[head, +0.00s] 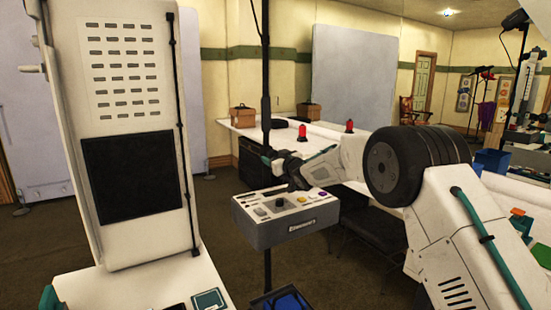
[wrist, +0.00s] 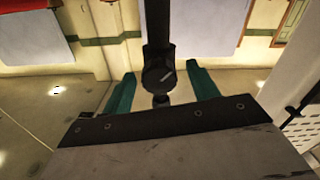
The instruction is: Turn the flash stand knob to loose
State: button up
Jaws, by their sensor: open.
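The flash stand is a thin black upright pole (head: 265,75) in the middle of the head view. In the wrist view the pole (wrist: 158,22) comes down from the top edge to a round black knob (wrist: 158,76) with a short pale pointer line, which lies slanted. My gripper (wrist: 160,72) is open, its two teal fingers on either side of the knob with a gap to each. In the head view my gripper (head: 270,154) reaches the pole from the right. The knob is too small and dark there to make out.
A grey control box (head: 290,228) with several buttons sits just below my gripper. A white counter (head: 235,120) behind bears red lamps (head: 302,132) and brown boxes (head: 243,115). A dark chair (head: 370,235) stands at the right. Open floor (head: 225,215) shows left of the pole.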

jog(key=c, duration=1)
